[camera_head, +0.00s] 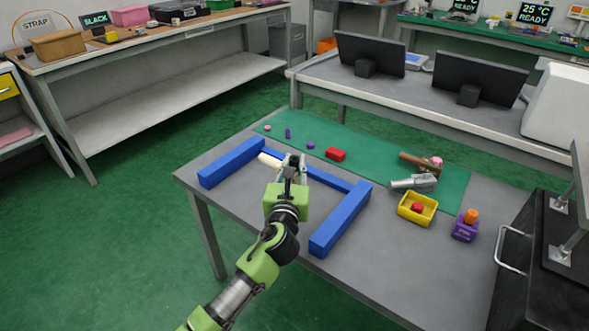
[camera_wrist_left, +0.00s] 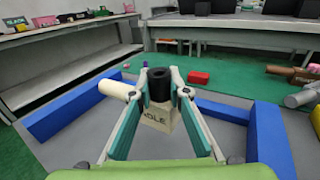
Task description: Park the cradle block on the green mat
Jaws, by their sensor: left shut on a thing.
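The cradle block (camera_wrist_left: 158,118) is beige with the letters "DLE" showing in the left wrist view. A black cylinder (camera_wrist_left: 159,84) stands on its top. A cream rod (camera_wrist_left: 116,90) sticks out to its left and also shows in the head view (camera_head: 268,159). My left gripper (camera_head: 291,164) is shut on the cradle block's black upper part, inside the three-sided blue fence (camera_head: 338,222). In the head view the gripper hides most of the block. I cannot tell whether the block touches the table. The green mat (camera_head: 378,154) lies beyond the fence's far bar. My right gripper is out of view.
A yellow bin (camera_head: 417,209) and purple box (camera_head: 465,229) stand right of the fence.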

